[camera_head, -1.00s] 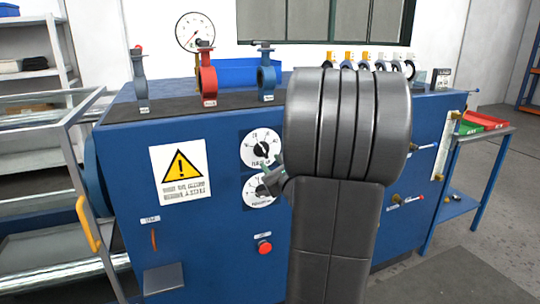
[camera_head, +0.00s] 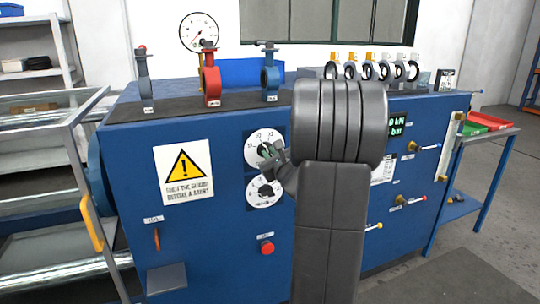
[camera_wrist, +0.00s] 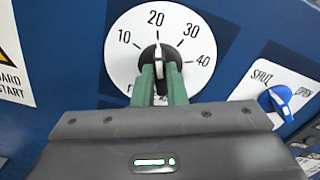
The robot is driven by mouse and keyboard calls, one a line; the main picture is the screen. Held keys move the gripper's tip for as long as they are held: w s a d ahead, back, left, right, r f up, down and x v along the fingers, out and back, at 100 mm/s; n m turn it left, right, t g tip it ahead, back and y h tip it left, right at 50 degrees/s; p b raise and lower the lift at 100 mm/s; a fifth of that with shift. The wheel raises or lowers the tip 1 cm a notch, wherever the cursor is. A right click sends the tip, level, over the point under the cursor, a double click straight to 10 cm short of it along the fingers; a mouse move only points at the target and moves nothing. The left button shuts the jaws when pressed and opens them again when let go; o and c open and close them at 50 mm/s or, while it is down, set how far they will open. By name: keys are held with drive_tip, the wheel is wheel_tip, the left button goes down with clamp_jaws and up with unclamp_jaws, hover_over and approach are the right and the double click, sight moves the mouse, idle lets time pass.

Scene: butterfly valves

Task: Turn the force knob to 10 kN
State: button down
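The force knob (camera_wrist: 158,55) is a black knob with a white pointer on a round white dial (camera_wrist: 118,70) marked 10 to 40. Its pointer stands near 20. In the head view the dial (camera_head: 254,148) is the upper of two on the blue cabinet. My gripper (camera_wrist: 161,72) has its green fingers on both sides of the knob, close together, and looks shut on it. The gripper also shows in the head view (camera_head: 270,152), over the dial's lower right. The dial's zero end is partly hidden by the fingers.
A second dial (camera_head: 261,194) sits just below. A blue knob (camera_wrist: 275,102) marked SHUT and OPEN is to the right in the wrist view. A green display (camera_head: 398,126) shows kN and bar, its left part hidden by my arm. A red button (camera_head: 267,248) is lower down.

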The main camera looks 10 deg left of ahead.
drive_tip(key=shift+f+b, duration=0.15)
drive_tip(key=shift+b, duration=0.2)
drive_tip(key=n+b, duration=0.4)
drive_tip(key=b, duration=0.2)
drive_tip(key=n+b, duration=0.4)
drive_tip(key=b, duration=0.2)
drive_tip(key=shift+s+a+f+n, duration=0.1)
drive_tip(key=shift+f+n, duration=0.05)
drive_tip(key=shift+n, duration=0.25)
drive_tip(key=c, duration=1.5)
unclamp_jaws()
drive_tip(key=shift+o, duration=0.2)
